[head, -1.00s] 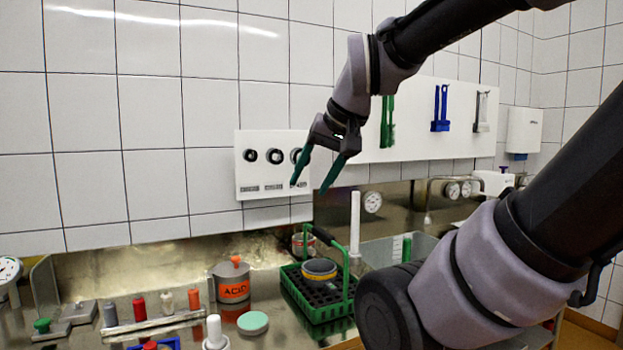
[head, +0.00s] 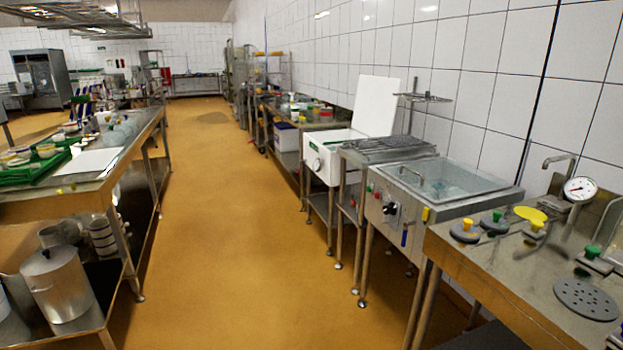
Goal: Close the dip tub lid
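A white tub (head: 322,158) with a round dial on its front stands along the right-hand wall, at mid distance. Its white lid (head: 376,104) stands raised, nearly upright, at the tub's wall side; I take this to be the dip tub. The tub's inside is hidden from this angle. My gripper and arm are not in view in the head view.
Nearer on the right stand a steel bath (head: 440,184) with knobs and a steel bench (head: 490,270) with weights and a gauge. A laden bench (head: 85,190) stands on the left. The ochre floor aisle (head: 215,230) between them is clear.

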